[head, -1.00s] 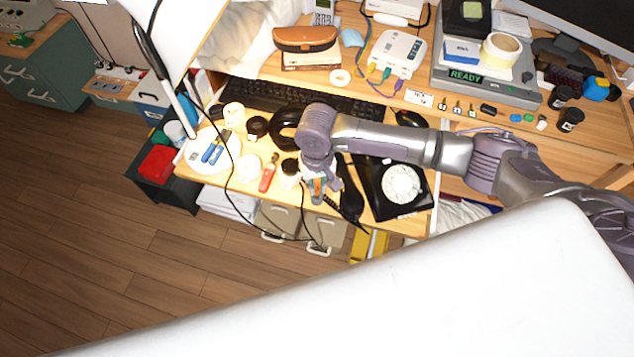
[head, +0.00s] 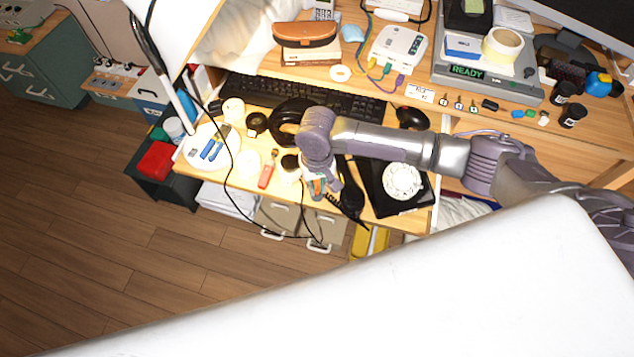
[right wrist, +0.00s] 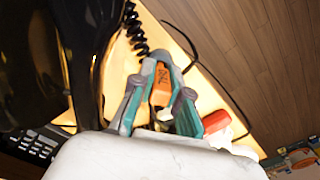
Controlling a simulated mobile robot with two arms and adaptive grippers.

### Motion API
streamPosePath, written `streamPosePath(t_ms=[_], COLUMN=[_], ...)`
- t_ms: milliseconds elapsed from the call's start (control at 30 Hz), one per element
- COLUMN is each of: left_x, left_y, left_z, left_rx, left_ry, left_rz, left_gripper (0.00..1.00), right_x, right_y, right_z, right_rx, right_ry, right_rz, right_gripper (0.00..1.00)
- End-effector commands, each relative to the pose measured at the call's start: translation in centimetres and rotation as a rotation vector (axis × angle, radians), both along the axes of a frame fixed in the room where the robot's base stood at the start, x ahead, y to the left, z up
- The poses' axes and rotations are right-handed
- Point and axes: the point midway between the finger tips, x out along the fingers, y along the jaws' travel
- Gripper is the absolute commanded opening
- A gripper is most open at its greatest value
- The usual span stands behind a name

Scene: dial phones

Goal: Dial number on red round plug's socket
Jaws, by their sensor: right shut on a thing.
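A black rotary phone (head: 377,187) with a white round dial (head: 402,181) lies on the pulled-out shelf. Its black handset (head: 351,191) and coiled cord are left of the dial. My right gripper (head: 319,190) is low over the shelf's front edge, left of the handset and away from the dial. In the right wrist view its teal fingers (right wrist: 165,60) close around a small orange piece (right wrist: 162,86) with dark marks. The coiled cord (right wrist: 134,28) is beside it. I cannot make out a red round plug. A white box (head: 398,48) has coloured plugs and cables. My left gripper is not in view.
A keyboard (head: 300,97) and black mouse (head: 412,118) lie behind the phone. A red-handled item (head: 266,172) and several small things crowd the shelf's left. A dark cable (head: 228,178) hangs over the front edge. A small printed card (head: 419,94) lies on the desk.

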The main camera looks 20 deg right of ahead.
Motion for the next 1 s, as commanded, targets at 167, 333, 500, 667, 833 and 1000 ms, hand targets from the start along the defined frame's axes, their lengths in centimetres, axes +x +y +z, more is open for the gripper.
streamPosePath(t_ms=[167,333,500,667,833,1000], left_x=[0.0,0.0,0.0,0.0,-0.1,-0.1], left_y=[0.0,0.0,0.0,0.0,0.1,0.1], left_z=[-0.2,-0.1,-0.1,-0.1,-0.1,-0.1], left_rx=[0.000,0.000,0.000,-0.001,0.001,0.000], left_ry=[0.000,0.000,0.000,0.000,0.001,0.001], left_rz=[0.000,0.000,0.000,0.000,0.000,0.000], left_gripper=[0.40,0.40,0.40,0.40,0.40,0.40], right_x=[0.0,0.0,0.0,0.0,0.0,0.1], right_y=[0.0,0.0,0.0,0.0,0.0,0.0], right_z=[-0.4,-0.3,-0.3,-0.3,-0.2,1.6], right_rx=[0.001,0.000,0.000,0.000,0.000,0.002], right_ry=[0.000,0.000,0.000,0.000,-0.001,-0.003], right_rz=[0.000,0.000,0.000,0.000,0.000,0.000], right_gripper=[0.00,0.00,0.42,0.44,0.44,0.44])
